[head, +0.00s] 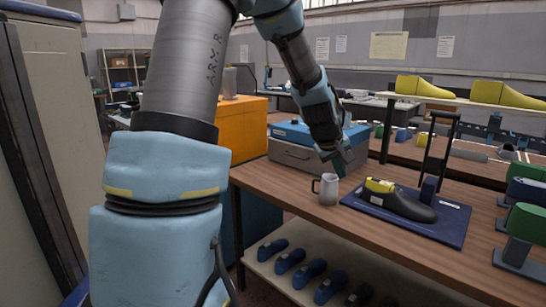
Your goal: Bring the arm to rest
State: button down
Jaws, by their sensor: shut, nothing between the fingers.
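My arm fills the left and top of the head view and bends down toward the wooden bench (290,190). My gripper (341,168) hangs above the bench, fingers pointing down, just behind and to the right of a pale mug (328,189). It is shut with nothing held. I cannot tell whether it touches the mug. The mug stands upright, handle to the left. Right of it, a black and yellow shoe last (400,203) lies on a dark blue mat (440,224).
A grey toolbox with a blue lid (296,157) sits behind the gripper. A black frame (437,155) rises behind the last. Green and blue lasts on stands (525,220) are at the right edge. Several blue lasts (290,261) lie on the lower shelf.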

jog(key=s+a+f+m+g+y, duration=0.1)
jog(key=s+a+f+y, duration=0.1)
jog(key=s+a, duration=0.7)
jog(key=s+a+f+m+g+y, duration=0.2)
jog(key=s+a, duration=0.6)
jog(key=a, duration=0.8)
jog(key=shift+s+f+g, duration=0.3)
jog(key=shift+s+f, duration=0.05)
jog(key=shift+f, duration=0.15)
jog(key=shift+a, duration=0.1)
